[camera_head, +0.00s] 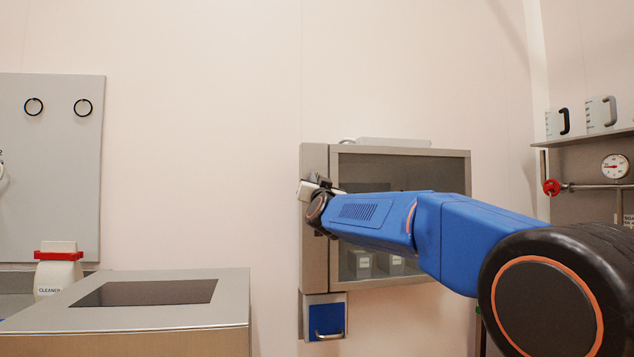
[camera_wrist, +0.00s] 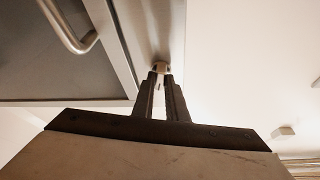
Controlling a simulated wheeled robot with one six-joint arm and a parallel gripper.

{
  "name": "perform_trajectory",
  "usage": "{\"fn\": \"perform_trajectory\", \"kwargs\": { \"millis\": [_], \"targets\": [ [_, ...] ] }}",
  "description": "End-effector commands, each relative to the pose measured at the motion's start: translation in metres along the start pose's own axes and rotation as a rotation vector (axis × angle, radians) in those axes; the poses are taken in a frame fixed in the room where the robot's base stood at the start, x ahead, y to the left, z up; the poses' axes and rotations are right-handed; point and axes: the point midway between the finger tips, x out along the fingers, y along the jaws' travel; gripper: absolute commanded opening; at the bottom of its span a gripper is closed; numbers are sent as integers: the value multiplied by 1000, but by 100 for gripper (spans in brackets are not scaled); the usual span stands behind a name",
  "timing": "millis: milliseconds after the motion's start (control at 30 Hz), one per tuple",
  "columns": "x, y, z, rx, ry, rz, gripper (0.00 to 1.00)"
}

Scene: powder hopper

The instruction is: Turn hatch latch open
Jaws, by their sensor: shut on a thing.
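My gripper (camera_wrist: 161,76) has its two dark fingers close together on a small pale latch (camera_wrist: 161,66) on a narrow metal strip beside a framed door. Most of the latch is hidden between the fingertips, so its turn angle cannot be told. In the head view my gripper (camera_head: 318,183) is at the left side of the wall cabinet (camera_head: 315,255), which has a dark glass door (camera_head: 400,170). My arm covers the middle of the door and the latch is hidden there. The door looks shut.
A curved metal handle (camera_wrist: 82,40) stands out from the door near my gripper. A blue panel with a handle (camera_head: 325,318) is below the cabinet. A steel box with a dark window (camera_head: 230,290) and a cleaner bottle (camera_head: 58,270) are at left. A shelf (camera_head: 600,136) is at right.

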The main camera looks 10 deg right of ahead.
Motion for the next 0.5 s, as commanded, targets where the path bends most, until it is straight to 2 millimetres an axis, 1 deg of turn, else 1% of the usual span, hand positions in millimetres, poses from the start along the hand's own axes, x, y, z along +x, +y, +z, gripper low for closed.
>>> {"fn": "perform_trajectory", "kwargs": {
  "millis": [500],
  "targets": [
    [0,-4,0,455,-1,188,0]
  ]
}}
